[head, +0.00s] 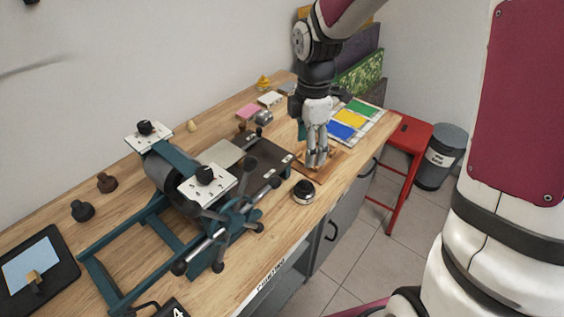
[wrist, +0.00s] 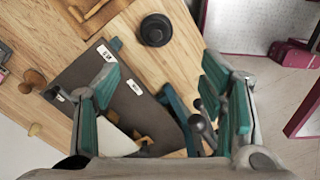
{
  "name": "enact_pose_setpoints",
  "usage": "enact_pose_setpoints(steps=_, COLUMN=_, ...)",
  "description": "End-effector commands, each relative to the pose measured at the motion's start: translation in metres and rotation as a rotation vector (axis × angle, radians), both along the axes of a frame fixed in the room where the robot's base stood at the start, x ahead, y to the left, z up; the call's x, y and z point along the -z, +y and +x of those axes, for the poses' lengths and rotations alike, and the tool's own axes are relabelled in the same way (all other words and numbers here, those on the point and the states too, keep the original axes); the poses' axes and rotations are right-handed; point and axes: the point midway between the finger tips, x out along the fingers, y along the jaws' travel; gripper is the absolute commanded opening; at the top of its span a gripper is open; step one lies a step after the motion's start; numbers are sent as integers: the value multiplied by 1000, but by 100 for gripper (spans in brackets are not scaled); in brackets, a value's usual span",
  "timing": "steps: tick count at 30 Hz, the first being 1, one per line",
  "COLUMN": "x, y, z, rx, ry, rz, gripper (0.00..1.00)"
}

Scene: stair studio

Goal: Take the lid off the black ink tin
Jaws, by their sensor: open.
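The black ink tin (head: 303,191) stands upright on the wooden bench near its front edge, right of the press. Its round dark lid with a raised middle is on top; in the wrist view the tin (wrist: 155,30) shows from above, beyond the fingertips. My gripper (head: 318,163) points down above the bench, behind and slightly right of the tin in the head view. Its teal-padded fingers (wrist: 158,62) are spread apart, with nothing held between them. The gripper is apart from the tin.
The teal press (head: 205,205) with star handles fills the bench left of the tin, with its dark bed plate (head: 262,157) close by. A wooden tray (head: 318,157) lies under my gripper. Colour sheets (head: 350,120) lie behind. A red stool (head: 405,140) stands right.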

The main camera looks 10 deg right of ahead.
Motion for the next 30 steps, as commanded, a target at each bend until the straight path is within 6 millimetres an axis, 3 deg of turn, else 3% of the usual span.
enact_pose_setpoints(steps=12, x=69, y=1, z=-1, rx=-7, ry=7, rz=1, gripper=64)
enact_pose_setpoints(steps=22, x=94, y=-1, z=1, rx=-7, ry=4, rz=1, gripper=64)
enact_pose_setpoints(steps=30, x=129, y=-5, z=5, rx=-6, ry=5, rz=1, gripper=64)
